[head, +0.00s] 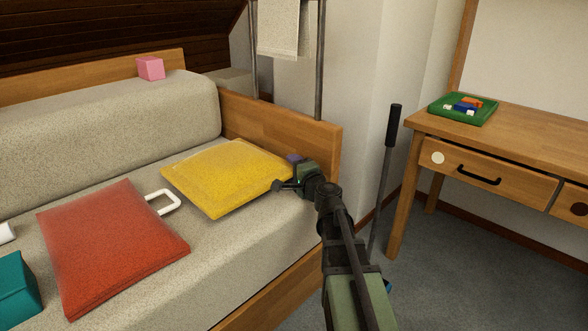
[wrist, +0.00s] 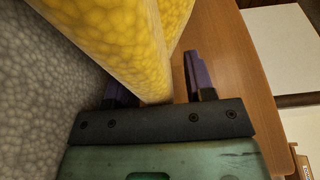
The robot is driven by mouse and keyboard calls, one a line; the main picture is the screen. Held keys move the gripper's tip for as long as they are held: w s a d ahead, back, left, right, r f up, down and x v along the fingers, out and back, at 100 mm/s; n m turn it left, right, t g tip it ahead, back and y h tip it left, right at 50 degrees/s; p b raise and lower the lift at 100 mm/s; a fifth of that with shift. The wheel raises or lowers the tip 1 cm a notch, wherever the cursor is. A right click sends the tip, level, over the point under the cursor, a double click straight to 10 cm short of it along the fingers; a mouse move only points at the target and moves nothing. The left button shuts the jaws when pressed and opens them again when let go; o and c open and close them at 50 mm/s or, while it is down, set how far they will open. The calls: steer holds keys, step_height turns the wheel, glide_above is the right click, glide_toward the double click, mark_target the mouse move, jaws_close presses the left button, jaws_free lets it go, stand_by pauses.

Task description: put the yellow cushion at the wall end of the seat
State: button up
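The yellow cushion (head: 226,175) lies at the right end of the seat, close to the wooden end board (head: 280,130). One corner points toward the front edge. My gripper (head: 290,172) is at the cushion's right corner, beside the end board. In the wrist view, the edge of the yellow cushion (wrist: 130,40) reaches between my two purple fingers (wrist: 160,85). The fingers are apart, and a narrow gap shows between the cushion and the right finger. The left finger is partly hidden by the cushion. The pale speckled seat (head: 225,240) is under the cushion.
A red cushion (head: 110,245) with a white loop (head: 163,201) lies left of the yellow one. A teal box (head: 15,290) is at the far left. A pink block (head: 150,68) sits on the backrest. A desk (head: 520,135) and a dark pole (head: 388,170) stand right.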

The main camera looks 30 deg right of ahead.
steer(key=shift+r, duration=0.2)
steer(key=s, duration=1.2)
steer(key=shift+d, duration=0.35)
